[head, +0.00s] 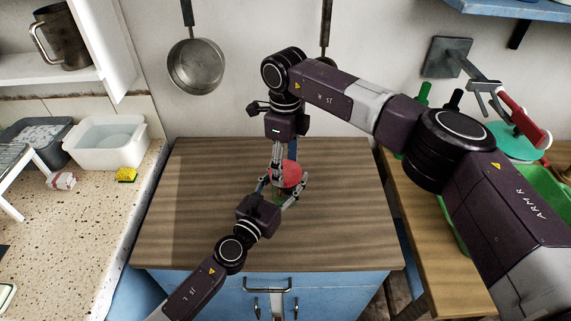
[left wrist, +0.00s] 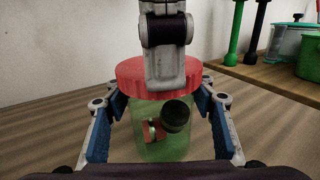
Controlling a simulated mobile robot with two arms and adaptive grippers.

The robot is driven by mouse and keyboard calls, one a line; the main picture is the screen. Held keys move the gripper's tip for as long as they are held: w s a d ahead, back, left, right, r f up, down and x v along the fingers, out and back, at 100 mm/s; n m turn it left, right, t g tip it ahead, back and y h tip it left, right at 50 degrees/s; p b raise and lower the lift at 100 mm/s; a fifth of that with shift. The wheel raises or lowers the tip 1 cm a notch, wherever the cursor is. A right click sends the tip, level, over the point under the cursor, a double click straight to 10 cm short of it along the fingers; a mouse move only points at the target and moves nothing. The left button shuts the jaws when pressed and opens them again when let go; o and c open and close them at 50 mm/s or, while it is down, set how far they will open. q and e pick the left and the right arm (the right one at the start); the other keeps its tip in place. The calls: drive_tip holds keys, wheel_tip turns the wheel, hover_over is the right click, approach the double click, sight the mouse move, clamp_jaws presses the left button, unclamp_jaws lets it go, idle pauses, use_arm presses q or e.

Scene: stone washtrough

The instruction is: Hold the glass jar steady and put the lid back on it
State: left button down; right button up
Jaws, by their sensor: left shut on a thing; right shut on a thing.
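A greenish glass jar (left wrist: 165,143) stands upright on the wooden worktop, with dark and red items inside. My left gripper (head: 283,187) is shut around the jar's sides, its blue-padded fingers showing on both sides in the left wrist view. A red lid (head: 290,174) is at the jar's mouth; it also shows in the left wrist view (left wrist: 127,77), looking roughly level. My right gripper (head: 277,168) comes from above and behind and is shut on the lid. Its finger hides the lid's middle, and I cannot tell whether the lid is fully seated.
The wooden worktop (head: 200,215) around the jar is clear. A stone counter at left holds a white basin (head: 105,142) and a yellow sponge (head: 126,175). A pan (head: 196,66) hangs on the wall behind. A green tub (head: 545,190) is at right, partly behind my right arm.

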drive_tip(key=shift+m, duration=0.8)
drive_tip(key=shift+c, duration=0.3)
drive_tip(key=o, duration=1.4)
drive_tip(key=shift+c, duration=0.2)
wheel_tip(320, 180, up, 12)
use_arm(q)
drive_tip(key=c, duration=0.8)
unclamp_jaws()
